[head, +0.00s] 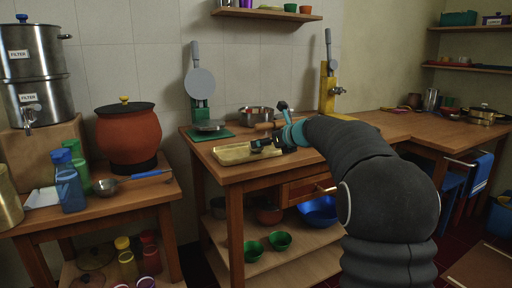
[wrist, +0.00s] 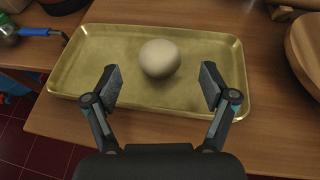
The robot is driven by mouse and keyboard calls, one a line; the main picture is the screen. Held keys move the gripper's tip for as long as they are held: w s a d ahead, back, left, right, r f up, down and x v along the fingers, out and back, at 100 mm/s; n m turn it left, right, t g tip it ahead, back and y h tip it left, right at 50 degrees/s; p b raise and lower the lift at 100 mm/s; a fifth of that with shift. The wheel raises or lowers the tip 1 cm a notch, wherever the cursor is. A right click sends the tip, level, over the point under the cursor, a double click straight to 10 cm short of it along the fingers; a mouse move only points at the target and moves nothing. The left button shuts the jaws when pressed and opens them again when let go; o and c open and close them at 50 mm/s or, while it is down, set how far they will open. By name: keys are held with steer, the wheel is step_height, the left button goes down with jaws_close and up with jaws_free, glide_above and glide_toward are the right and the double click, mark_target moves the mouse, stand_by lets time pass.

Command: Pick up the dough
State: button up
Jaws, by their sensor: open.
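The dough (wrist: 160,58) is a pale round ball in the wrist view. It sits on a brass-coloured rectangular tray (wrist: 70,75), toward the tray's far side. My gripper (wrist: 158,85) is open and empty, with one finger on each side and the dough ahead between them, apart from both. In the head view the tray (head: 232,154) lies on the wooden counter, and my gripper (head: 262,145) is over its right part. The dough cannot be made out in the head view.
A green-based press (head: 202,90) stands behind the tray, with a metal pot (head: 257,115) to its right. A wooden bowl (wrist: 306,50) is right of the tray in the wrist view. A ladle with a blue handle (head: 150,174) lies on the left table. The counter at right has free room.

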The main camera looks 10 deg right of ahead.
steer(key=shift+x, duration=2.95)
steer(key=shift+s+f, duration=0.15)
steer(key=shift+f, duration=0.05)
steer(key=c, duration=1.3)
